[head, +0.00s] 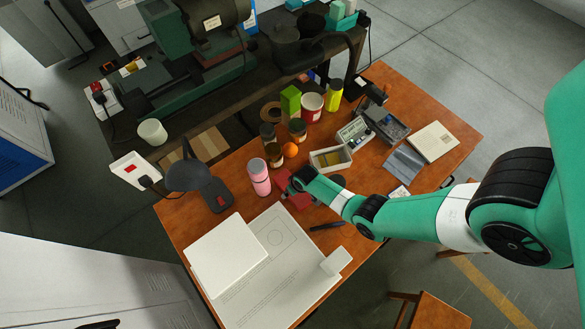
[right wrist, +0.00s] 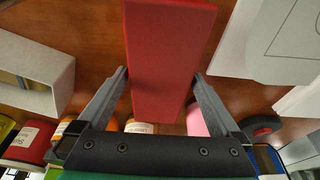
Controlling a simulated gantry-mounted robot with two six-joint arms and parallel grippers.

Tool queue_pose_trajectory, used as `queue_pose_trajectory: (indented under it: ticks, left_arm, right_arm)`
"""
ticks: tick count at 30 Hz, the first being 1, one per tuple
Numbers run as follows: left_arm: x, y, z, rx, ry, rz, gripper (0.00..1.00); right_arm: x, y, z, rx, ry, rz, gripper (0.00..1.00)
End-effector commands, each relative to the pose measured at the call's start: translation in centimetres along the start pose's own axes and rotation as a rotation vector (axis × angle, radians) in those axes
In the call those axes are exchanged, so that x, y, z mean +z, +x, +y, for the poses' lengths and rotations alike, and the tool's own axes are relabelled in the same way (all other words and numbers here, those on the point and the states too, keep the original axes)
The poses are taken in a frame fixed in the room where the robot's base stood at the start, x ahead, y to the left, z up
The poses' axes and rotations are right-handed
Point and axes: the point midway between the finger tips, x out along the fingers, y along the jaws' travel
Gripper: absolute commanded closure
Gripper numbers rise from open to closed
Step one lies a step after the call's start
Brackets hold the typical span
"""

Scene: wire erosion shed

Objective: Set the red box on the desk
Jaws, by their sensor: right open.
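The red box (head: 298,202) is at the middle of the wooden desk (head: 408,92), partly hidden by my right arm in the head view. In the right wrist view the red box (right wrist: 168,60) lies between the two fingers of my right gripper (right wrist: 161,76). The fingers are open, one on each side of the box, close to its sides; whether they touch it I cannot tell. In the head view my right gripper (head: 291,188) is low over the desk at the box. My left gripper is not in view.
A pink bottle (head: 259,178) stands just left of the gripper, and a white open box (head: 344,166) is behind it. Several jars and cans stand farther back. A black pen (head: 327,226), a large paper sheet (head: 290,272) and a white slab (head: 226,252) lie in front.

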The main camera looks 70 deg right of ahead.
Motion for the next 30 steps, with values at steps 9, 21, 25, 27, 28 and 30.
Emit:
queue_pose_trajectory:
  ticks: [9,21,25,27,28,30]
  left_arm:
    - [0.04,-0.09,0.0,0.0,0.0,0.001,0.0]
    - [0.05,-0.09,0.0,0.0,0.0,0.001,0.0]
    - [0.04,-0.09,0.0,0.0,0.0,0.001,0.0]
    - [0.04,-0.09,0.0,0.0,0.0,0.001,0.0]
    - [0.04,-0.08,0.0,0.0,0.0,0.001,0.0]
    - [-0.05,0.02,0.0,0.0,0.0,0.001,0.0]
  right_arm:
    - [-0.05,0.15,0.0,0.0,0.0,0.001,0.14]
    - [-0.03,0.15,0.0,0.0,0.0,0.0,0.86]
    - [-0.1,0.13,-0.01,0.0,0.0,0.002,0.92]
    - [-0.09,0.13,-0.01,0.0,0.0,0.002,0.92]
    - [-0.1,0.11,-0.01,0.0,0.0,0.002,0.92]
    - [-0.14,-0.02,-0.01,0.0,0.0,0.002,0.92]
